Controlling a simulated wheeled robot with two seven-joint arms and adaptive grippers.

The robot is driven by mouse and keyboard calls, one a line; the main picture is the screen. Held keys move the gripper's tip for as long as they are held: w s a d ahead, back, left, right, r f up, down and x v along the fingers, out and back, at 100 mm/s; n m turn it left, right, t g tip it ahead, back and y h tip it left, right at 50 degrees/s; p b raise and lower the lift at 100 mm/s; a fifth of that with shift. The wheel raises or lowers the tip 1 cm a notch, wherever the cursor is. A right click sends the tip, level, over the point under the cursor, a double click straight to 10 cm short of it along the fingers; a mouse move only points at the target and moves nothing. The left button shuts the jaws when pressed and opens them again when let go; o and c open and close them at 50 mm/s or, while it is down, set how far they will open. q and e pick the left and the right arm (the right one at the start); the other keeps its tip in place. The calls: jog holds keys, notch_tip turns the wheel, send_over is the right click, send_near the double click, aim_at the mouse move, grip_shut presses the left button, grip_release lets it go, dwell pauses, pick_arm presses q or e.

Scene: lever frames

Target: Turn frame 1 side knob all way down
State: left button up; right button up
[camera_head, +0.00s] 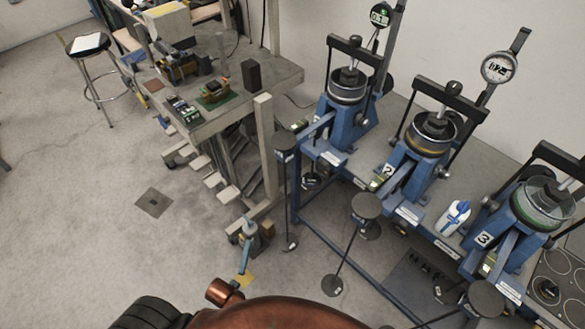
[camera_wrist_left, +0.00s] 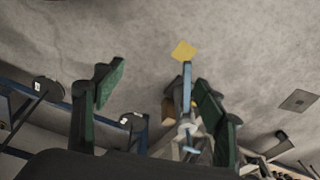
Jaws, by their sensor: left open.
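Three blue lever frames stand in a row on the right of the head view. Frame 1 (camera_head: 345,115) is the farthest and leftmost, with a round dial above it. A dark round knob (camera_head: 388,84) shows at its right side, partly hidden; I cannot tell whether it is the side knob or how far it is turned. My left gripper (camera_wrist_left: 160,80) is open in the left wrist view, its green-padded fingers apart with nothing between them but floor and distant objects. It is away from the frames. My right gripper is in neither view.
Frame 2 (camera_head: 429,138) and frame 3 (camera_head: 540,207) stand nearer. Long weight hangers hang before the bench, one with a round disc (camera_head: 366,206). A cluttered wooden table (camera_head: 285,75) is left; open floor (camera_head: 90,230) lies beyond.

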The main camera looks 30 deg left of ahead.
pick_arm(q)
notch_tip(320, 180, up, 20)
jog(key=w+a+r+m+t+y, duration=0.1)
jog(key=w+a+r+m+t, duration=0.15)
jog(key=w, duration=0.55)
jog(key=w+a+r+m+t+y, duration=0.2)
jog(key=w+r+m+t, duration=0.15)
jog(key=w, duration=0.45)
jog(key=w+a+r+m+t+y, duration=0.15)
jog(key=w+r+t, duration=0.25)
jog(key=w, duration=0.4)
jog(key=m+t+h, duration=0.5)
jog(key=m+h, duration=0.6)
jog(key=m, duration=1)
send_near(321, 170)
jog(key=w, duration=0.2)
jog(key=x, duration=0.4)
jog(key=d+x, duration=0.1)
jog(key=x, duration=0.3)
jog(key=shift+w+d+b, duration=0.1)
jog(key=shift+w+b, duration=0.05)
jog(key=shift+b, duration=0.15)
jog(key=c, duration=1.6)
